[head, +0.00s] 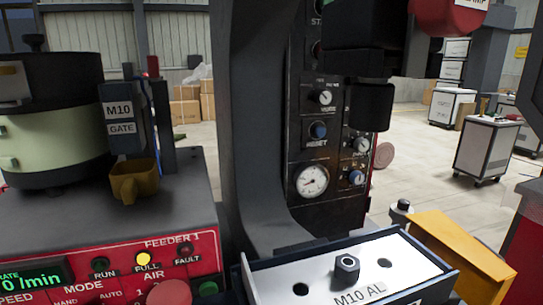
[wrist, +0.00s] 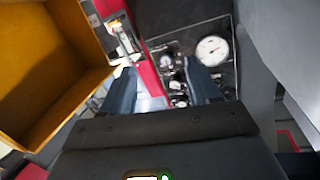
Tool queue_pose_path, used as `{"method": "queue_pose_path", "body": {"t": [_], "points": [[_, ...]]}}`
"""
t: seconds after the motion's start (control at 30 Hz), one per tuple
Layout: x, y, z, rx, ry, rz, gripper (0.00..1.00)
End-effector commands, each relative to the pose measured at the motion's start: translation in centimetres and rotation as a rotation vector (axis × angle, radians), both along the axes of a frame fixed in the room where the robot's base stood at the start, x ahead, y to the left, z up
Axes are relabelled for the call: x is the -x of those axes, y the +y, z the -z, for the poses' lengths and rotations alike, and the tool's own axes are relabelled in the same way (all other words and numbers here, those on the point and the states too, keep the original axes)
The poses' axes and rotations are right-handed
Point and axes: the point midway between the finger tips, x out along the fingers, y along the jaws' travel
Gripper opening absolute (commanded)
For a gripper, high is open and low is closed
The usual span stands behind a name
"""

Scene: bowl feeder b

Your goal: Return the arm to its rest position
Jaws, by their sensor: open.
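My gripper (wrist: 162,75) shows in the wrist view, its two dark fingers apart with nothing held between them. Beyond the fingers are a dark panel with a round gauge (wrist: 212,50) and a red edge strip. A yellow open bin (wrist: 72,28) is close by on the left of the wrist view. I cannot make out my gripper in the head view. There, a dark hex nut (head: 346,269) sits on the white plate marked M10 AL (head: 388,250).
The feeder console (head: 100,235), with its FULL lamp lit yellow, stands at left under a bowl (head: 50,140) and small yellow cup (head: 135,183). A dark curved column (head: 255,130) and control panel (head: 325,125) stand mid-view. A yellow bin (head: 465,255) is at right.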

Motion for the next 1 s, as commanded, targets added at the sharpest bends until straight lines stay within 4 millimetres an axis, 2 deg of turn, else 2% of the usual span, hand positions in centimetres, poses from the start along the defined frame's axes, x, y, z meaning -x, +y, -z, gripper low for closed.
{"method": "queue_pose_path", "body": {"t": [0.03,0.2,0.3,0.5,0.73,0.9,1.0], "points": [[2.0,0.3,1.7,-0.005,0.018,0.011,0.61],[8.0,0.6,5.4,-0.001,0.046,0.053,0.61],[11.7,0.7,7.0,0.007,0.064,0.073,0.61],[19.2,0.8,8.9,0.036,0.095,0.101,0.61],[27.8,0.7,9.0,0.086,0.126,0.111,0.61],[33.5,0.6,7.9,0.128,0.146,0.100,0.61],[36.1,0.6,6.9,0.152,0.154,0.088,0.61]]}}
